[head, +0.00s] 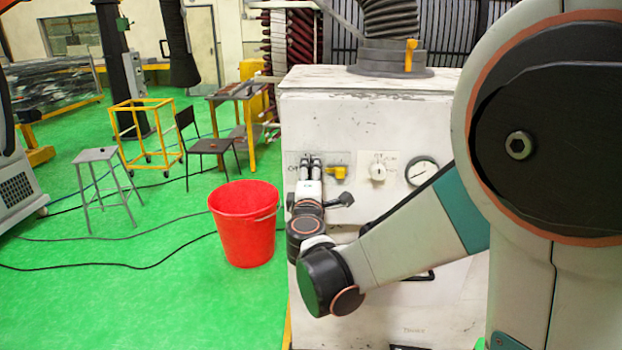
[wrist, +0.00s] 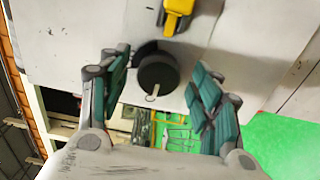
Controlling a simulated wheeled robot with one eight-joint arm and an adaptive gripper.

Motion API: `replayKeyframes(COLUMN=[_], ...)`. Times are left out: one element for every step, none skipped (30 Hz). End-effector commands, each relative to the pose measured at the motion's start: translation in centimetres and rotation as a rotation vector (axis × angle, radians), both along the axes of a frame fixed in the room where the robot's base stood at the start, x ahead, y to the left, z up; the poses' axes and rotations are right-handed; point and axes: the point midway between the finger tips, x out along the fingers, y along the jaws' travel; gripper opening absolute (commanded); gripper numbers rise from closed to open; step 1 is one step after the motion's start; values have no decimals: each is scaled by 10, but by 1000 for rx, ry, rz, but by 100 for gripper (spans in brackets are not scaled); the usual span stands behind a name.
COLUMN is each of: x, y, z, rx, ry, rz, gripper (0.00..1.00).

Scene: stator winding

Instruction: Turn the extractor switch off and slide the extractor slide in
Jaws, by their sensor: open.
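The extractor is a worn white cabinet (head: 440,125) with a control panel on its front. My gripper (head: 311,160) is at the left end of this panel, its fingers hiding what lies behind them. In the wrist view my gripper (wrist: 160,62) is open, its fingers on either side of a round black knob (wrist: 157,76) with a pale mark, likely the switch. I cannot tell whether they touch it. A yellow lever (head: 338,172) is just right of my gripper; it also shows in the wrist view (wrist: 178,14). A yellow tab (head: 410,55), perhaps the slide, stands on the hose collar.
A white knob (head: 378,172) and a round gauge (head: 422,171) are farther right on the panel. A thick grey hose (head: 388,17) rises from the cabinet top. A red bucket (head: 244,222) stands on the green floor at the left, near black cables.

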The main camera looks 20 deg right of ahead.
Motion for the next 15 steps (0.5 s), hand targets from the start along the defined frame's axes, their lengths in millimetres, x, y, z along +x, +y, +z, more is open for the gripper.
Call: replayKeyframes(x=[0, 0, -1, -2, -3, -7, -10, -14, -19, -24, -29, -36, -41, -45, -51], y=[0, 0, 0, 1, 1, 3, 4, 5, 7, 8, 10, 13, 14, 15, 17], z=[0, 0, 0, 0, 0, 0, 0, 0, 0, 0, 0, 0, 0, 0, 0], rx=[0, 0, 0, 0, 0, 0, 0, 0, 0, 0, 0, 0, 0, 0, 0], ry=[0, 0, 0, 0, 0, 0, 0, 0, 0, 0, 0, 0, 0, 0, 0], rz=[0, 0, 0, 0, 0, 1, 1, 1, 2, 2, 2, 2, 2, 2, 2], gripper=[58, 58, 58, 58, 58, 58, 58, 58, 58, 58, 58, 58, 58, 58, 58])
